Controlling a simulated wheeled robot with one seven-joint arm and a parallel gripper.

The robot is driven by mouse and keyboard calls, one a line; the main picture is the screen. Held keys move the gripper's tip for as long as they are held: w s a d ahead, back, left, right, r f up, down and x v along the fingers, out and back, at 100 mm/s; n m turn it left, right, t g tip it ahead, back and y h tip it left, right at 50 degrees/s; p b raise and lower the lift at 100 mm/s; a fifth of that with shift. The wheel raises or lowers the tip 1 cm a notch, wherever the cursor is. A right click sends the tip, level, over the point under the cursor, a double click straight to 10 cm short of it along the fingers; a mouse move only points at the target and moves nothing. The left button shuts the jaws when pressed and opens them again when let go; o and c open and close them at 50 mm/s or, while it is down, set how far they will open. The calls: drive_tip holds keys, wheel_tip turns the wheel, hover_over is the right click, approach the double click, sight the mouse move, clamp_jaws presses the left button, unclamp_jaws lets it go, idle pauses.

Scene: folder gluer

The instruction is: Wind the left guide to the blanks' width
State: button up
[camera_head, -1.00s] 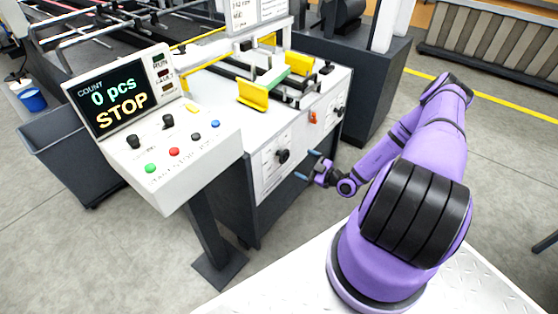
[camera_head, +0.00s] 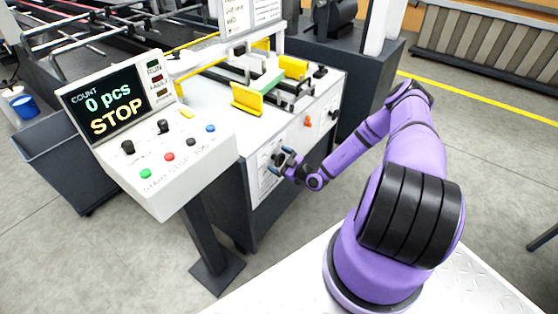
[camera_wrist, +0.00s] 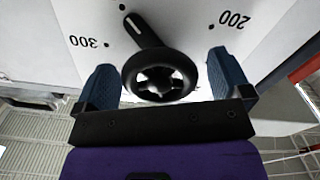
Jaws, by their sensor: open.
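The left guide's handwheel, a black knob (camera_wrist: 160,75) with a pointer arm, sits on the machine's white front panel in the wrist view. Its pointer lies between the printed 300 and 200, with dots along the scale. My gripper (camera_wrist: 166,82) is open, with one blue finger on each side of the knob; I cannot tell if either touches it. In the head view my gripper (camera_head: 281,161) is at the front panel and largely hides the knob. The yellow left guide (camera_head: 247,99) stands on the machine top, and a green blank (camera_head: 270,80) lies between it and the yellow right guide (camera_head: 294,67).
A control console (camera_head: 165,155) with buttons and a screen reading 0 pcs STOP stands left of my arm. A second black knob (camera_head: 333,114) and an orange part (camera_head: 308,121) are further right on the front panel. A dark bin (camera_head: 65,165) stands at left.

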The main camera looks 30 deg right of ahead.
drive_tip(key=shift+w+a, duration=0.1)
drive_tip(key=shift+w, duration=0.05)
drive_tip(key=shift+c, duration=0.2)
drive_tip(key=c, duration=0.9)
drive_tip(key=shift+n, duration=0.3)
